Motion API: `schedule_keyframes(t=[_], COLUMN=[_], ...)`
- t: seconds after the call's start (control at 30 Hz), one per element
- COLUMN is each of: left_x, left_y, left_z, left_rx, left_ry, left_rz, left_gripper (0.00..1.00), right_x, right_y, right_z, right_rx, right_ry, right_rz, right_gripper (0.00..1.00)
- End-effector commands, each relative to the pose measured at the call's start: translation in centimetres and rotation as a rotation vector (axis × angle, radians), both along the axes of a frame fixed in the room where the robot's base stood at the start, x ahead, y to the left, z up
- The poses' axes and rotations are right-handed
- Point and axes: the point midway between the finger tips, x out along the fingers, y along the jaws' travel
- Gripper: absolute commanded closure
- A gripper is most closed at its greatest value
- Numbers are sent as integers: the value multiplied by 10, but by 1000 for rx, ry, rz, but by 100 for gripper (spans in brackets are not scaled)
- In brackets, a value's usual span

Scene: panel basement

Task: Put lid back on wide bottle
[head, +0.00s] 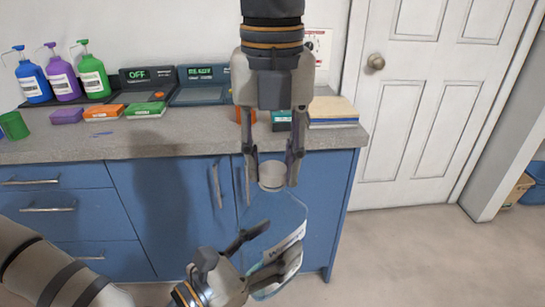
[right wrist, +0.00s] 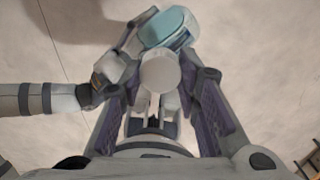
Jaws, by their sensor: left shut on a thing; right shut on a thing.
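The wide bottle (head: 277,215) is clear and bluish with a white label, held tilted in front of the blue cabinets. My left gripper (head: 262,247) is shut on its body from below left. The white round lid (head: 271,174) is between the fingertips of my right gripper (head: 271,180), which comes down from above and is shut on it. The lid is at the top end of the bottle; I cannot tell whether it touches or sits on the neck. In the right wrist view the lid (right wrist: 160,71) hides part of the bottle (right wrist: 168,27).
The grey counter (head: 190,137) behind carries blue, purple and green pump bottles (head: 62,78), scales (head: 148,80), coloured boxes and a stack of books or boards (head: 333,112). A white door (head: 430,95) is at right. The floor (head: 410,250) at right is clear.

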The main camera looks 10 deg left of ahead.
Motion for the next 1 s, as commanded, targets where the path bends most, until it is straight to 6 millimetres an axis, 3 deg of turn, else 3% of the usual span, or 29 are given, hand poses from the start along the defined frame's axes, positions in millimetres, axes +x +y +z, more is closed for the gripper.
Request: schedule_keyframes(t=[0.13,0.4,0.53,0.7,0.97,1.0], left_x=[0,0,0,0,0,0], left_y=[0,0,0,0,0,0], left_z=[1,1,1,1,1,1], left_rx=[-1,-1,-1,-1,-1,-1], left_ry=[-2,-2,-2,-2,-2,-2], left_rz=[0,0,0,0,0,0], left_gripper=[100,100,100,100,100,100], right_x=[0,0,0,0,0,0], right_y=[0,0,0,0,0,0], right_z=[1,0,-1,-1,-1,-1], right_rx=[-5,1,3,3,2,2], right_ry=[-7,-13,-10,-7,-6,-6], right_rz=[-389,-1584,-1989,-2219,-2235,-2234], right_gripper=[100,100,100,100,100,68])
